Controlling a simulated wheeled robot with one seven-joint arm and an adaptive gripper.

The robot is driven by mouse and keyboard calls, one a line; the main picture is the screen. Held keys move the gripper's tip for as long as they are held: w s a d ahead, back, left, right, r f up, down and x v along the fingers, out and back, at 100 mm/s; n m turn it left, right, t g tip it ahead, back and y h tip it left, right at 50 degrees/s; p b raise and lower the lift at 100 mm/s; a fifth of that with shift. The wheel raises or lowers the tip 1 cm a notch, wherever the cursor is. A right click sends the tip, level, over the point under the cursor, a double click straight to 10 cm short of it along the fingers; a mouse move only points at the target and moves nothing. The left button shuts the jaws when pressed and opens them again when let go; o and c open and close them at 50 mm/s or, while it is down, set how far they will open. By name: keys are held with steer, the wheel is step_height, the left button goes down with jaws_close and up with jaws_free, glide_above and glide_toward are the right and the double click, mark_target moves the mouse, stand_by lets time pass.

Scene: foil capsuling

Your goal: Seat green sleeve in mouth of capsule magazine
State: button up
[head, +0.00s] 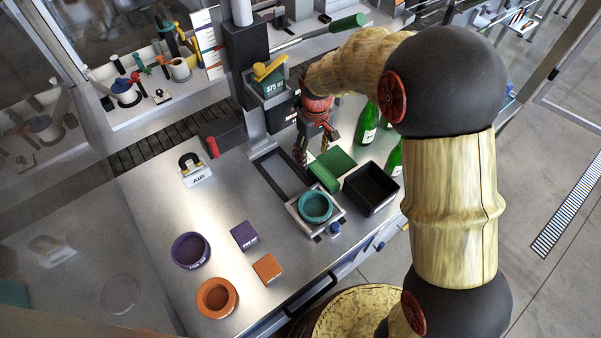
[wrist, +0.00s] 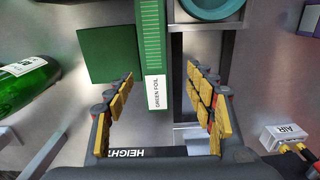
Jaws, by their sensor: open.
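A green piece with a ribbed strip lies on the steel bench in the head view (head: 325,175). In the wrist view the ribbed strip (wrist: 152,40) ends in a white "GREEN FOIL" label, beside a flat green block (wrist: 108,52). I take this for the green sleeve. My gripper (head: 314,148) is open and empty, pointing down behind the green piece. In the wrist view my gripper (wrist: 158,76) has the labelled end between its spread yellow-padded fingers; the height gap cannot be told. The capsule magazine is not clearly identifiable; a framed slot (head: 284,172) lies left of the green piece.
A teal ring (head: 316,206) sits in a fixture in front. A black bin (head: 371,188) and green bottles (head: 367,123) stand to the right. Purple and orange rings and blocks lie front left. A dark column with a "375" unit (head: 268,84) rises behind.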

mark_target(316, 166)
steer(key=shift+d+f, duration=0.15)
steer(key=shift+f, duration=0.25)
steer(key=f, duration=0.7)
steer(key=shift+w+d+f+b, duration=0.1)
steer(key=shift+d+b, duration=0.25)
steer(key=shift+c, duration=1)
steer(key=c, duration=1.1)
steer(key=shift+c, duration=0.5)
